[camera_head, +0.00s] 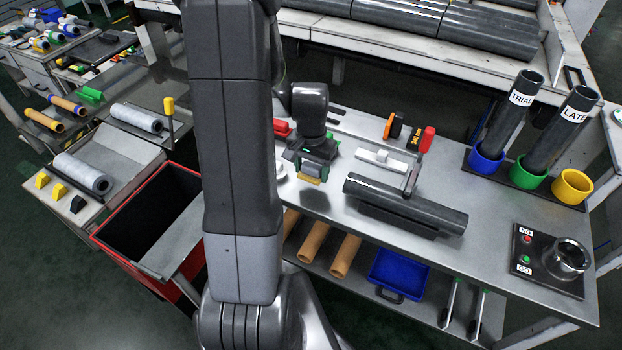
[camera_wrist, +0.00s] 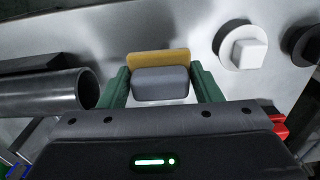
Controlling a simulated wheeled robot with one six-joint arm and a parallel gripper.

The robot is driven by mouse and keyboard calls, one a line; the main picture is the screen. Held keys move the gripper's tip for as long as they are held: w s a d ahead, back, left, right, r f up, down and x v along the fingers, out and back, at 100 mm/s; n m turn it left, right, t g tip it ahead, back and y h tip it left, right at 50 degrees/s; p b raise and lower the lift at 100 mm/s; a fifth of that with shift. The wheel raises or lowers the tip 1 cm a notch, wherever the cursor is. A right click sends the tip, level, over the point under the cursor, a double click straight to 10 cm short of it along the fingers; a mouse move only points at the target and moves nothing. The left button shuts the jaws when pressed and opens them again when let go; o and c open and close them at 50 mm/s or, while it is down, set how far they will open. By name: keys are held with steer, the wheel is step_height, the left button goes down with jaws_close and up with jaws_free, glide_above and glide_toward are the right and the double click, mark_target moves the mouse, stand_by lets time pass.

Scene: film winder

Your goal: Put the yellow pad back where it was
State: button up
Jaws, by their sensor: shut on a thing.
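The yellow pad (camera_wrist: 158,57) shows in the wrist view just beyond a rounded grey block (camera_wrist: 160,84) that sits between my green fingers. The two look like one piece, though their join is hard to see. My gripper (camera_wrist: 162,88) is shut on it. In the head view my gripper (camera_head: 312,168) points down over the left part of the grey bench, with the pad's yellow edge (camera_head: 309,180) low at its front. Whether the pad touches the bench top cannot be told. Part of the bench behind my arm is hidden.
A dark roller (camera_head: 404,206) lies right of my gripper; its open end (camera_wrist: 88,88) shows in the wrist view. A white disc with a square knob (camera_wrist: 248,47) is close on the other side. Upright tubes in coloured cups (camera_head: 530,172) and a button panel (camera_head: 527,256) stand further right.

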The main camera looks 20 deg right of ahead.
mark_target(311, 188)
steer(key=shift+f, duration=2.2)
steer(key=shift+f, duration=0.1)
steer(key=shift+f, duration=0.15)
steer(key=o, duration=1.2)
steer(key=shift+r, duration=0.25)
step_height(311, 188, up, 12)
steer(key=shift+a, duration=0.1)
